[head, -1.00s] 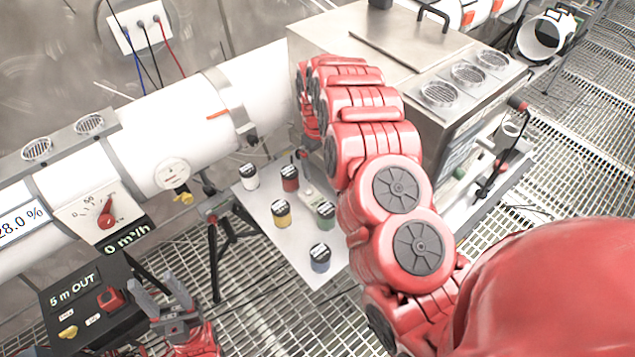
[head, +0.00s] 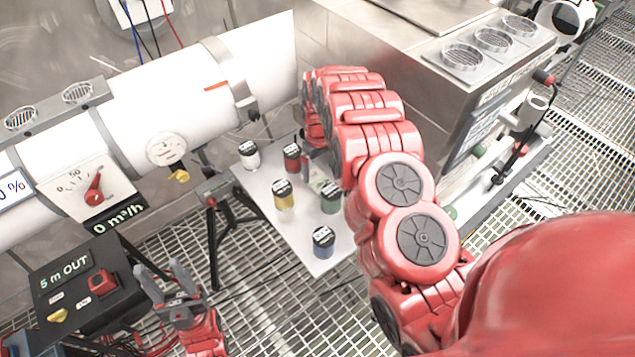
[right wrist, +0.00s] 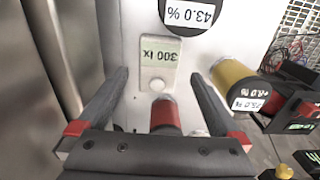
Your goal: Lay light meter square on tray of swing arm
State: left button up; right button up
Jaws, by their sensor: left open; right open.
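The light meter (right wrist: 158,75), a small pale block with a green "300 lx" display, lies on the white board in the right wrist view. In the head view it is mostly hidden by my right arm and jars. My right gripper (right wrist: 158,88) is open, its fingers pointing toward the meter with one on each side in the picture. A red jar (right wrist: 165,115) shows between the fingers, nearer the palm. My left gripper (head: 160,275) is open and empty beside the black control box. I cannot make out which part is the swing arm's tray.
The white board (head: 290,240) carries several capped jars, among them a yellow jar (head: 283,195) and a blue jar (head: 323,242). A steel cabinet (head: 440,70) stands behind my right arm. The white pipe (head: 190,100) runs along the left. A tripod (head: 212,215) stands left of the board.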

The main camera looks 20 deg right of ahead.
aim_at(318, 179)
jog(key=shift+w+f+p, duration=0.15)
jog(key=shift+f+p, duration=0.2)
jog(key=shift+f, duration=0.05)
jog(key=shift+w+f+p, duration=0.2)
jog(key=shift+f+p, duration=0.3)
jog(key=shift+f, duration=0.4)
notch_tip(318, 179, down, 2)
jog(key=shift+p, duration=0.3)
jog(key=shift+f, duration=0.35)
jog(key=c, duration=1.5)
jog(key=shift+c, duration=0.2)
jog(key=shift+r, duration=0.1)
